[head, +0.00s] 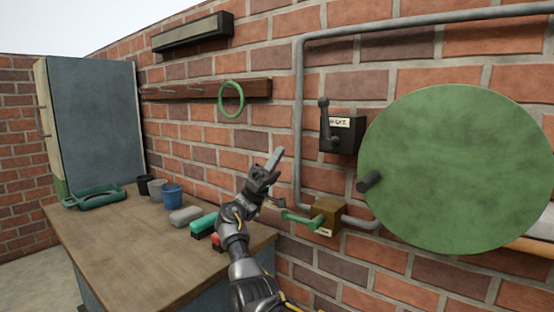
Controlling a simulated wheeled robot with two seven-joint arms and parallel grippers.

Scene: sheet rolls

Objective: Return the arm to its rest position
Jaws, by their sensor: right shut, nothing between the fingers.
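My right arm rises from the bottom middle, and its gripper (274,160) is held up in front of the brick wall, near the right end of the workbench. The gripper is shut and I see nothing held in it. It is left of the switch box and above the brass valve block, apart from the switch lever. My left gripper does not show.
On the wall are a lever switch box (342,136), a brass valve block (328,214), a large green disc (455,170) and a green ring (241,100) on a rail.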

